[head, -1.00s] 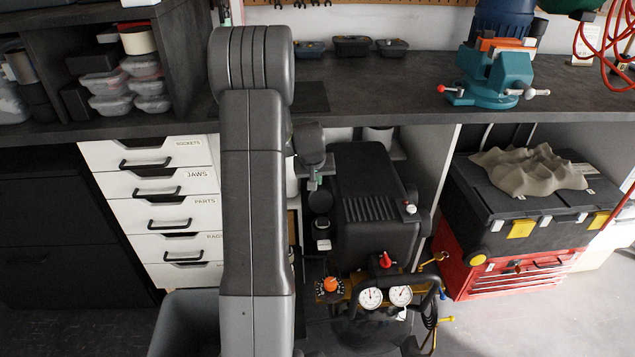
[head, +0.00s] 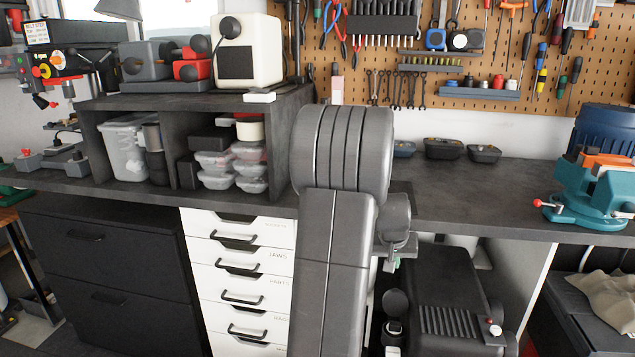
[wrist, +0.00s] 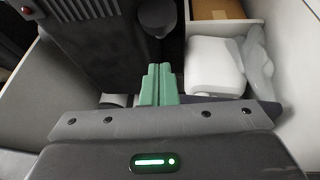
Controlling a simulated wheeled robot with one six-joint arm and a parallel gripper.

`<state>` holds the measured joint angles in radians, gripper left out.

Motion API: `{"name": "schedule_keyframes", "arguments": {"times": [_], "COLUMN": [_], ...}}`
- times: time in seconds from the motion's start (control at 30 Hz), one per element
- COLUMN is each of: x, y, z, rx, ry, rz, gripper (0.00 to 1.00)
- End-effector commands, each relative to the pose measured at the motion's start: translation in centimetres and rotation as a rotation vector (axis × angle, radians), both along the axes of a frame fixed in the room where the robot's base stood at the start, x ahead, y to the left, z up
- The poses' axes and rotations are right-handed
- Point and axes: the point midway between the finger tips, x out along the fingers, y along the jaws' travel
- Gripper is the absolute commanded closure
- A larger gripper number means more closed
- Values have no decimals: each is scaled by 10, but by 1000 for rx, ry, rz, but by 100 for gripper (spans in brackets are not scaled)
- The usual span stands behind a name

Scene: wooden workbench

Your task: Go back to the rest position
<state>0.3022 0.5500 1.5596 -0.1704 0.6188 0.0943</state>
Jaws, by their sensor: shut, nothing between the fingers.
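My gripper (wrist: 158,84) shows in the wrist view with its two green fingers together and nothing between them. In the wrist view a dark machine (wrist: 95,50) lies beyond the fingers on the left, and a white rounded object (wrist: 214,66) lies to the right.
White drawers (head: 240,285) and a black cabinet (head: 105,270) stand left of my arm. A black compressor-like machine (head: 445,290) sits under the bench at right. A teal vise (head: 590,190) stands on the bench. The bench top between my arm and the vise is mostly clear.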

Motion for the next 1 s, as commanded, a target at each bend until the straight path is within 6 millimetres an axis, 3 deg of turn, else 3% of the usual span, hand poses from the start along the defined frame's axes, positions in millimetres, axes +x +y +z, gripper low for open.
{"name": "schedule_keyframes", "arguments": {"times": [0.27, 0.8, 1.0], "x": [7, 40, 50], "y": [-4, -25, -30], "z": [-19, -107, -127], "rx": [1, 1, 0], "ry": [2, 3, 1], "rz": [0, 0, 0], "gripper": [100, 100, 100]}}
